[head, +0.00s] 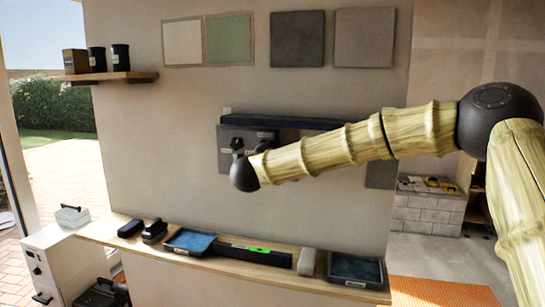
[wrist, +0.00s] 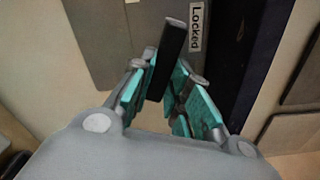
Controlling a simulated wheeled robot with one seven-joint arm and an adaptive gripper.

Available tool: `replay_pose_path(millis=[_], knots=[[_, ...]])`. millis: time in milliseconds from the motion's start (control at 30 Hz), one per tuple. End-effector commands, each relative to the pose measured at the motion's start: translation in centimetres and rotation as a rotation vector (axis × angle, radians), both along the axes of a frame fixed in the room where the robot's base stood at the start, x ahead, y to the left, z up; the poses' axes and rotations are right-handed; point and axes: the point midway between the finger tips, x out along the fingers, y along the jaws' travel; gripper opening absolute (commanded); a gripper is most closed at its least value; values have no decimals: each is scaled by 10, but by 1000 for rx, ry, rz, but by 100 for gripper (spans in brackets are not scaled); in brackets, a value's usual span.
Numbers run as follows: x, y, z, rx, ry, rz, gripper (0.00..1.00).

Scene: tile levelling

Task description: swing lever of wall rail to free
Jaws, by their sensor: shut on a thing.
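The wall rail (head: 285,122) is a long dark bar on the wall, with a grey plate (head: 228,137) below it at its left. In the wrist view, the black lever (wrist: 170,45) stands out from the grey plate, next to a white label reading "Locked" (wrist: 196,27). My gripper (wrist: 166,68) has teal-lined fingers, one on each side of the lever, and is shut on it. In the head view my arm hides most of the gripper and the lever. The wording of the small labels there is too small to read.
A wooden ledge (head: 100,233) below carries blue trays (head: 190,241), a level (head: 255,254) and small dark items. Sample tiles (head: 297,38) hang above the rail. A shelf (head: 110,77) with canisters is at upper left. The wall between rail and ledge is mostly clear.

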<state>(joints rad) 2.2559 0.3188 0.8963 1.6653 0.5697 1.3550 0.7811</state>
Motion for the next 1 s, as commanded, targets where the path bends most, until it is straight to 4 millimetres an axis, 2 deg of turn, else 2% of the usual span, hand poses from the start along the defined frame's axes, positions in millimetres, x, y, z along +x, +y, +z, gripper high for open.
replay_pose_path(millis=[300,767,800,900,1000], knots=[[-1,0,4,-84,31,1,0],[-1,-1,4,-92,34,1,0],[-1,-1,4,-92,35,1,25],[-1,-1,4,-92,35,1,39],[0,-1,4,-92,35,1,39]])
